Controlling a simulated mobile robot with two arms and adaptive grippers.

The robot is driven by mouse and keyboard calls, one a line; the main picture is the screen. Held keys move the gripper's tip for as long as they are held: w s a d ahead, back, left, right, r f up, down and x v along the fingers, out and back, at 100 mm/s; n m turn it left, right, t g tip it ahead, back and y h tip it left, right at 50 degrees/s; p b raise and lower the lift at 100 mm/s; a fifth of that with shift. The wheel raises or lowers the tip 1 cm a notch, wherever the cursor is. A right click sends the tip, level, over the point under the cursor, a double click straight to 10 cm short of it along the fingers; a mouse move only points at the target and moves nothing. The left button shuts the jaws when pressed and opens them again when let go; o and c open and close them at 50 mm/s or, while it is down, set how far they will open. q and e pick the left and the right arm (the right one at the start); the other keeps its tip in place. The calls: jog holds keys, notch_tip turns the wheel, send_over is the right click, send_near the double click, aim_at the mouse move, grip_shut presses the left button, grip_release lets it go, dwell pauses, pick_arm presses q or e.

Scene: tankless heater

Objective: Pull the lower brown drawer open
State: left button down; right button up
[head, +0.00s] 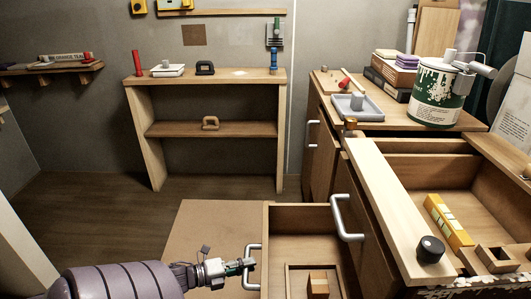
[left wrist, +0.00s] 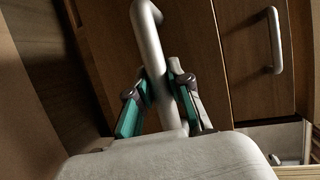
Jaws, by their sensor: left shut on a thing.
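The lower drawer (head: 300,218) stands out from the cabinet in the head view, with its inside showing and a small wooden block (head: 318,284) in it. Its silver bar handle (head: 252,249) is on the side facing left. My left gripper (head: 246,265) is at this handle. In the left wrist view, its two teal-edged fingers (left wrist: 165,105) are closed on either side of the grey handle bar (left wrist: 150,40), with brown wooden fronts behind. The fingers hide part of the bar. My right gripper is in neither view.
A paint can (head: 435,98) stands on the cabinet top. A tan flat panel (head: 215,230) lies left of the lower drawer. Open floor (head: 100,215) extends left.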

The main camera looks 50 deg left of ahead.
pick_arm(q)
jog(key=shift+s+a, duration=0.85)
jog(key=shift+s, duration=0.1)
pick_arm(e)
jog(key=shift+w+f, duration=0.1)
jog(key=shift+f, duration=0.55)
pick_arm(q)
jog(key=c, duration=1.1)
grip_release()
jog(key=shift+o, duration=0.2)
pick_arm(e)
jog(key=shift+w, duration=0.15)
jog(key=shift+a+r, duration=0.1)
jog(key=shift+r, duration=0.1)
pick_arm(q)
jog(key=v, duration=1.2)
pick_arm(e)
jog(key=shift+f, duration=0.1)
